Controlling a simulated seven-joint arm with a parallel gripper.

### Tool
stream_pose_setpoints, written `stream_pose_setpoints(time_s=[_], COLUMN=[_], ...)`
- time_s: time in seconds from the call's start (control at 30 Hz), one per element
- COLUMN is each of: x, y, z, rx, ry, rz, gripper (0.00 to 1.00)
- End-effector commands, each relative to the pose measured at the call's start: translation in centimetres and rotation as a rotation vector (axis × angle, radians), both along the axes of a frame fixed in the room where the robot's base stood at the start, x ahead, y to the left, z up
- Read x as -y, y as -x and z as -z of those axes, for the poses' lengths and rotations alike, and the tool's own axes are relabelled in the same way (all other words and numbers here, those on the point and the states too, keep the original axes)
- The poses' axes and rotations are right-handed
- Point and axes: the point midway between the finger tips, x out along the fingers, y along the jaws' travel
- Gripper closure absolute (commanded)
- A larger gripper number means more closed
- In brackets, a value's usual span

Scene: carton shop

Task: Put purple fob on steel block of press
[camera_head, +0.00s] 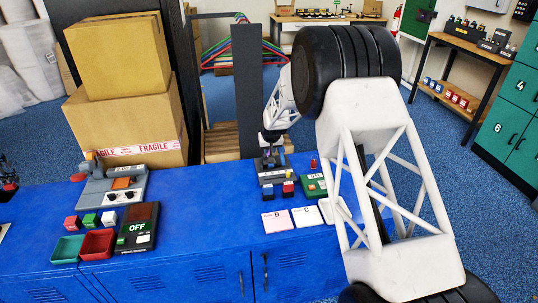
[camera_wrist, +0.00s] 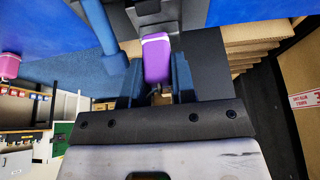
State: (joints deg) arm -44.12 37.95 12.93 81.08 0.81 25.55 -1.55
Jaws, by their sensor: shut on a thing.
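The purple fob (camera_wrist: 156,62) shows in the wrist view between the two blue fingers of my gripper (camera_wrist: 156,78), which is shut on it. A pale band crosses the fob near its far end. A dark grey block-like part (camera_wrist: 146,18) lies just beyond that end; I cannot tell whether they touch. In the head view my gripper (camera_head: 271,150) is low over the grey device (camera_head: 272,177) on the blue cabinet top, seemingly the press. The fob and the steel block cannot be made out clearly there.
Red and blue cubes (camera_head: 288,188), a green box (camera_head: 313,186) and cards B and C (camera_head: 306,217) are close to the grey device. A grey machine (camera_head: 112,187), an OFF box (camera_head: 138,230) and trays (camera_head: 97,243) stand at left. The cabinet top (camera_head: 205,215) between is clear.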

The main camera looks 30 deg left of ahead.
Motion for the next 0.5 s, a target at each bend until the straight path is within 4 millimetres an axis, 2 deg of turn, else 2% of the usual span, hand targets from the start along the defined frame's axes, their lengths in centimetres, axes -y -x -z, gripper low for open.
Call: stream_pose_setpoints(time_s=[0.33,0.5], x=[-0.6,-0.6], y=[-0.7,-0.6], z=[0.2,2.4], rx=[0.000,-0.001], ry=[0.000,0.001], rz=[0.000,0.000], gripper=[0.97,0.97])
